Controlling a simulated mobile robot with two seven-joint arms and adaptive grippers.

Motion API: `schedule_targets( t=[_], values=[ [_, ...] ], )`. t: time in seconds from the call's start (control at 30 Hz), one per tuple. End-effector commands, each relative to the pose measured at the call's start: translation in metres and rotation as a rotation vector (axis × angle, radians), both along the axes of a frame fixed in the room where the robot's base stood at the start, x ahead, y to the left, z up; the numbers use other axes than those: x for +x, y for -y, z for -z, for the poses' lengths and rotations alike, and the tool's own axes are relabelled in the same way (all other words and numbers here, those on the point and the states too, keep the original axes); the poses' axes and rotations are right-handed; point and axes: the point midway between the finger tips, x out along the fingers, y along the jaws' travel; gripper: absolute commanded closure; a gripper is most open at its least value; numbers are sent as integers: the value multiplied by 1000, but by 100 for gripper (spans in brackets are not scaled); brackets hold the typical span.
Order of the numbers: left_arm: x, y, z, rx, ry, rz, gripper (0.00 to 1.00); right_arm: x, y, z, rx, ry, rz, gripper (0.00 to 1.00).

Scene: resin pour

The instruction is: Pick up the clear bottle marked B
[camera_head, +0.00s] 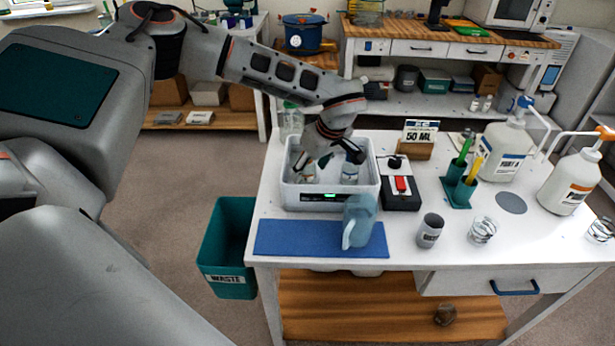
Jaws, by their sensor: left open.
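Two small clear bottles stand inside the white bath with a green display (330,201). The left bottle (309,172) and the right bottle (350,174) are partly hidden by my left gripper. Their markings are too small to read, so I cannot tell which is B. My left gripper (328,164) points down into the bath, with its fingers spread. One finger is near the left bottle and the other is near the right bottle. I cannot tell whether either finger touches glass. My right gripper is not in view.
A blue mat (285,238) with a bluish jug (359,220) lies in front of the bath. A box with a red switch (400,188) stands at its right. Further right are a grey cup (430,230), a clear cup (483,230) and two pump jugs (505,150), (572,182).

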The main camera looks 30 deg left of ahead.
Motion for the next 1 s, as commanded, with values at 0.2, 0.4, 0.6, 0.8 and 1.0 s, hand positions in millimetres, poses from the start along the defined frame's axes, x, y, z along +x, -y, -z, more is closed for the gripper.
schedule_targets(
  t=[0.2,0.4,0.6,0.8,1.0],
  values=[
    [3,-14,29,0,-2,-1,46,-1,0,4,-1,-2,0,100],
    [4,-15,32,0,0,0,46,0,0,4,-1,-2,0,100],
    [4,-15,32,0,0,0,83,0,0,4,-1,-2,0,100],
    [5,-15,31,0,1,0,98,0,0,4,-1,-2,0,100],
    [5,-14,29,0,1,0,98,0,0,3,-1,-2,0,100]
  ],
)
